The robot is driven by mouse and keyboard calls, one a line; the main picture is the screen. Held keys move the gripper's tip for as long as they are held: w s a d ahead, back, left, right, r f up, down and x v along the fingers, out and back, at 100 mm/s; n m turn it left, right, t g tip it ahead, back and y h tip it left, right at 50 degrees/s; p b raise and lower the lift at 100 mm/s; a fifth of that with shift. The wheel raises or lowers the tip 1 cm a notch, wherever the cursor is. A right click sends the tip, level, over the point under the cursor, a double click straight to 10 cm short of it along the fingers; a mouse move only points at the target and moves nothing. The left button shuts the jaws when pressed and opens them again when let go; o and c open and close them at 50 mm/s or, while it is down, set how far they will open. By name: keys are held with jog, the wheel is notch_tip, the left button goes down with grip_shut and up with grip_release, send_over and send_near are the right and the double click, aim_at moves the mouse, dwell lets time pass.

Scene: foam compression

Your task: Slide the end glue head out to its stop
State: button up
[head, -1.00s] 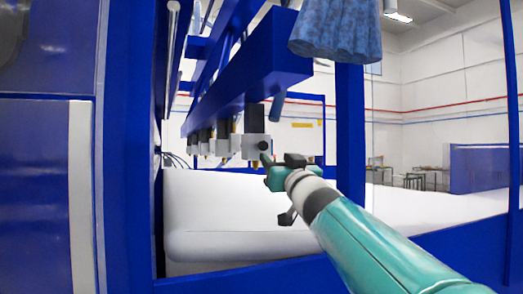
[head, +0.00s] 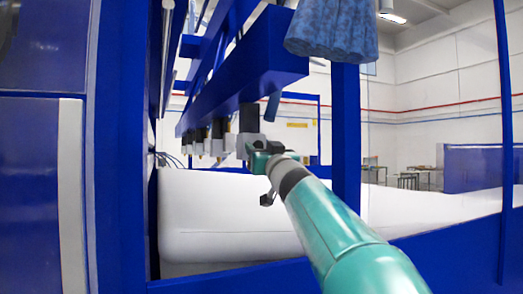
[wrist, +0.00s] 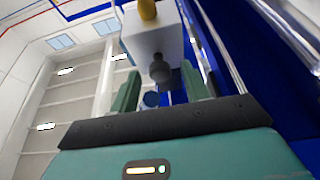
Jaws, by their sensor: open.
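The end glue head (head: 243,142) is a pale block under a dark mount, nearest in a row below a blue beam. My gripper covers part of it in the head view. In the head view my gripper (head: 262,153) is right at the glue head.
Several more glue heads (head: 206,138) stand along the blue beam (head: 245,65) behind. A white foam block (head: 225,225) lies below, inside the blue frame. A blue post (head: 345,135) stands right of my gripper. Blue hanging strips (head: 330,30) are above.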

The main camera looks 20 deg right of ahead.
grip_shut()
jog(key=s, duration=0.9)
jog(key=shift+s, duration=0.6)
grip_release()
jog(key=shift+s+r, duration=0.1)
jog(key=shift+s, duration=0.05)
jog(key=v, duration=1.3)
jog(key=shift+f, duration=0.35)
jog(key=shift+s, duration=0.15)
